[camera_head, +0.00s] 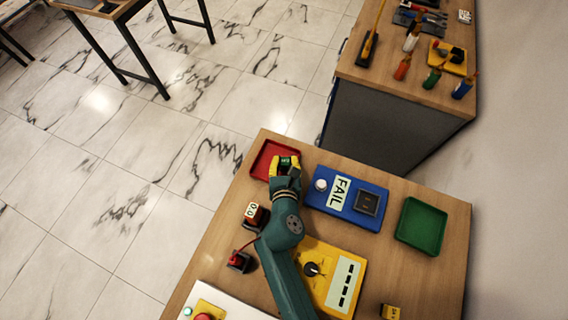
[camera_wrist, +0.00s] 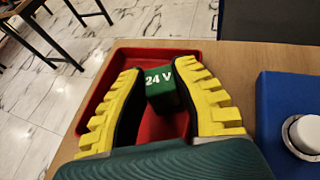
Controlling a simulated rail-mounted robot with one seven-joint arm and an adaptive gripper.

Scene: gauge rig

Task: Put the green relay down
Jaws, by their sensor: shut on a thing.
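The green relay (camera_wrist: 160,88), a small block marked "24 V", is between the yellow fingers of my gripper (camera_wrist: 158,95). The gripper is shut on it. In the head view the relay (camera_head: 286,164) shows at the tip of my gripper (camera_head: 284,167), at the far left of the table. Both are over the red tray (camera_head: 262,157), whose rim also shows around the fingers in the wrist view (camera_wrist: 150,50). I cannot tell whether the relay touches the tray floor.
A green tray (camera_head: 422,226) lies empty at the right. A yellow panel (camera_head: 325,262), a small meter (camera_head: 254,214) and a red-plugged block (camera_head: 238,260) stand near my arm.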

